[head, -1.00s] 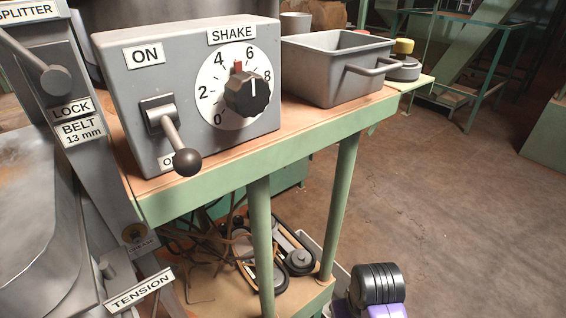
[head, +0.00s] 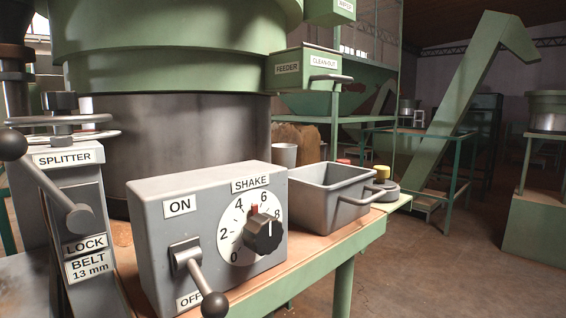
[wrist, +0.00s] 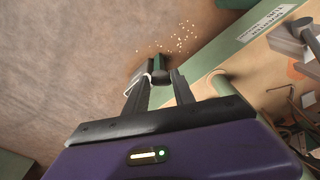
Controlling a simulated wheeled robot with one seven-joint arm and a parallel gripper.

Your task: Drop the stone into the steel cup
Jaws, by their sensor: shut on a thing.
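The steel cup (head: 285,154), a plain grey cup, stands upright on the bench behind the grey steel tray, in the head view. Its inside is not visible from here. In the wrist view my gripper (wrist: 154,76) points out over the brown floor beside a green bench edge. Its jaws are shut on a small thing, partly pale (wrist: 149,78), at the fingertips. The fingers mostly hide it, and I cannot make out clearly that it is the stone. My gripper is not in the head view now.
A grey control box (head: 210,235) with a lever and dial stands at the bench front. The steel tray (head: 335,190) is to its right, below a green clean-out feeder (head: 305,80). Pale bits (wrist: 182,40) lie scattered on the floor. Floor at right is open.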

